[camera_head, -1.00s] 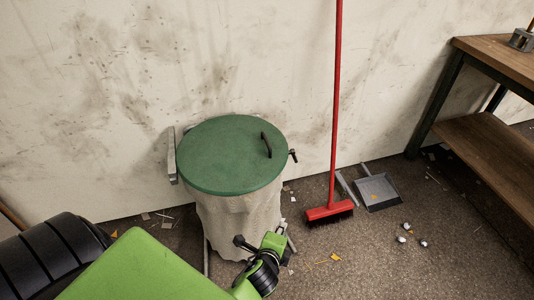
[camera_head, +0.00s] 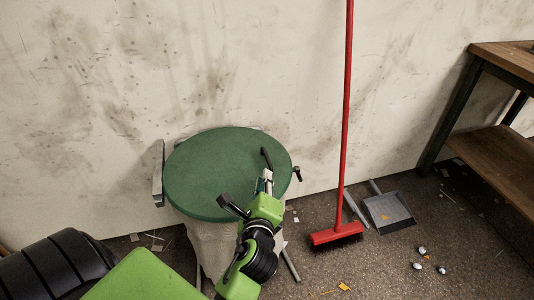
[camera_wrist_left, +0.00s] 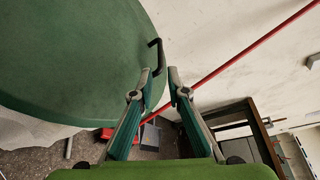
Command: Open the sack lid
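The round green sack lid (camera_head: 215,170) lies flat and closed over the pale sack (camera_head: 211,245). A black bar handle (camera_head: 267,158) stands on the lid's right part; it also shows in the left wrist view (camera_wrist_left: 159,55). My left gripper (camera_head: 266,180) is at the lid's right front edge, just short of the handle. My right gripper is not in view.
A red broom (camera_head: 346,120) leans on the stained wall, right of the sack. A grey dustpan (camera_head: 388,212) and several small shiny bits lie on the floor. A wooden workbench (camera_head: 500,160) stands at the right.

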